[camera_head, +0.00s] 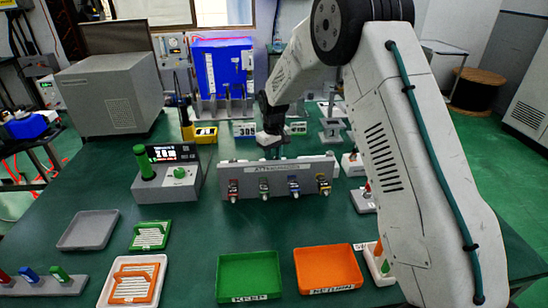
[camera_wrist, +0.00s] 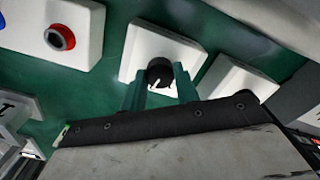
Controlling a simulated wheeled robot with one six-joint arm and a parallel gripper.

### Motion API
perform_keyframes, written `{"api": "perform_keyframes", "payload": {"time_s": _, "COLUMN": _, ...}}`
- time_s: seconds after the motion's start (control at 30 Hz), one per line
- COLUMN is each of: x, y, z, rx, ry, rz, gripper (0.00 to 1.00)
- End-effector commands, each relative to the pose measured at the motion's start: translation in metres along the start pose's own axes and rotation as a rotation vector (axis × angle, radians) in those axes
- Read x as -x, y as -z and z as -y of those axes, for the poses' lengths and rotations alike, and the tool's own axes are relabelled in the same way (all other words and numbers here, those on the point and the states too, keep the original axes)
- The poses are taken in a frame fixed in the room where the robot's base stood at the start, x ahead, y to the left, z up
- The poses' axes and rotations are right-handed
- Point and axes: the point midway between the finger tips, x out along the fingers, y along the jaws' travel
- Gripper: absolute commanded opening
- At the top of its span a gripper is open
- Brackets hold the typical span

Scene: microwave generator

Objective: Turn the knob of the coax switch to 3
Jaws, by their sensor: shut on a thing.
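In the wrist view, the coax switch looks to be the white box (camera_wrist: 143,42) with a round black knob (camera_wrist: 159,70). My gripper (camera_wrist: 158,86) has its two teal fingers on either side of the knob and is shut on it. A small white mark shows on the knob, near the fingers. I cannot read any position numbers on the box. In the head view, my gripper (camera_head: 271,148) is low behind the grey attenuators rack (camera_head: 278,172); the knob and its box cannot be made out there.
In the head view, a yellow meter (camera_head: 205,134) and a display box (camera_head: 245,129) stand near my gripper. Trays fill the table front.

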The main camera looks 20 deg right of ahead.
Motion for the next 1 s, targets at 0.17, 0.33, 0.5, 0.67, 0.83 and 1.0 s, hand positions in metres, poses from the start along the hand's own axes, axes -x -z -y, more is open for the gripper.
{"api": "perform_keyframes", "payload": {"time_s": 0.17, "x": 0.0012, "y": 0.0008, "z": -0.0003, "rx": -0.167, "ry": -0.001, "rz": -0.002, "gripper": 0.07}}
{"api": "perform_keyframes", "payload": {"time_s": 0.33, "x": 0.0012, "y": 0.0008, "z": -0.0003, "rx": -0.323, "ry": -0.001, "rz": -0.003, "gripper": 0.07}}
{"api": "perform_keyframes", "payload": {"time_s": 0.5, "x": 0.0013, "y": 0.0009, "z": -0.0003, "rx": -0.46, "ry": 0.0, "rz": -0.003, "gripper": 0.07}}
{"api": "perform_keyframes", "payload": {"time_s": 0.67, "x": 0.0013, "y": 0.0009, "z": -0.0003, "rx": -0.56, "ry": 0.0, "rz": -0.003, "gripper": 0.07}}
{"api": "perform_keyframes", "payload": {"time_s": 0.83, "x": 0.0014, "y": 0.001, "z": -0.0003, "rx": -0.635, "ry": 0.0, "rz": -0.003, "gripper": 0.07}}
{"api": "perform_keyframes", "payload": {"time_s": 1.0, "x": 0.0014, "y": 0.001, "z": -0.0003, "rx": -0.675, "ry": 0.0, "rz": -0.004, "gripper": 0.07}}
